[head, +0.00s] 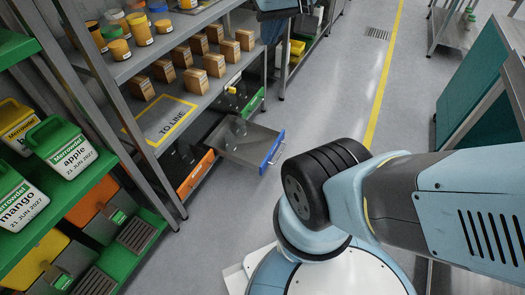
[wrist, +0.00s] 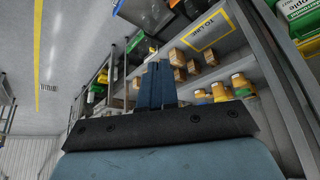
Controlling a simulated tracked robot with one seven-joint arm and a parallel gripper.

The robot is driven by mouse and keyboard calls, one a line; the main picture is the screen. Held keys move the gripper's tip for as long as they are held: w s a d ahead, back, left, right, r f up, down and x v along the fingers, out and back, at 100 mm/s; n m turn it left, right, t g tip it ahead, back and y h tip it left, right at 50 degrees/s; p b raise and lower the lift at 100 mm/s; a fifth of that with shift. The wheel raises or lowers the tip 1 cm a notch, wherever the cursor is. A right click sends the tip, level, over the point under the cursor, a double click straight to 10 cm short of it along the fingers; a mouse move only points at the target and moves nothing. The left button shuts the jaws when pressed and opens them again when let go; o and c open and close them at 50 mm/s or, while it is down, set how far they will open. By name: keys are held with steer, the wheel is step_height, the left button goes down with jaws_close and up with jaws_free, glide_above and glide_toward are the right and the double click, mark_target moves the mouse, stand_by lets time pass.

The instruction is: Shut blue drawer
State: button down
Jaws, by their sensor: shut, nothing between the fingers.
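The blue drawer's front (head: 272,150) shows in the head view at the lower level of the metal rack. The drawer is pulled out, and its grey tray (head: 238,136) sticks out into the aisle and looks empty. In the wrist view, the drawer (wrist: 148,14) appears cut off at the top edge, beyond my fingers. My gripper (wrist: 155,84) is shut and empty, its two fingers together. It is apart from the drawer in the picture; the exact distance is hard to tell.
An orange drawer front (head: 195,173) and a green drawer front (head: 253,103) flank the blue one. Small cardboard boxes (head: 215,65) and a "TO LINE" marking (head: 171,120) are on the shelf above. A teal-sided bench (head: 480,85) stands right. Floor (head: 335,100) between is clear.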

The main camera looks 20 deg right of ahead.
steer(key=w+f+m+g+y, duration=0.3)
steer(key=w+f, duration=0.1)
steer(key=w, duration=0.7)
steer(key=m+t+y, duration=0.2)
steer(key=m+y, duration=0.3)
steer(key=m, duration=1)
glide_above(265, 165)
steer(key=w, duration=0.2)
step_height(265, 165, down, 40)
steer(key=s+d+f+m+t, duration=0.15)
steer(key=d+f+m, duration=0.25)
steer(key=f, duration=0.9)
steer(key=s+d+f+m+h, duration=0.15)
steer(key=s+f, duration=0.25)
steer(key=f, duration=0.4)
steer(key=s+d+f+m, duration=0.1)
steer(key=s+f+m, duration=0.25)
steer(key=f, duration=0.55)
steer(key=s+d+f+m+h, duration=0.15)
steer(key=s+f, duration=0.25)
steer(key=f, duration=0.4)
steer(key=shift+t+y, duration=0.3)
steer(key=shift+t, duration=0.15)
steer(key=x, duration=0.8)
steer(key=w+r+x, duration=0.1)
steer(key=x, duration=0.3)
steer(key=shift+a+r, duration=0.1)
steer(key=shift+a, duration=0.2)
steer(key=shift+w+a, duration=0.3)
steer(key=shift+w, duration=0.1)
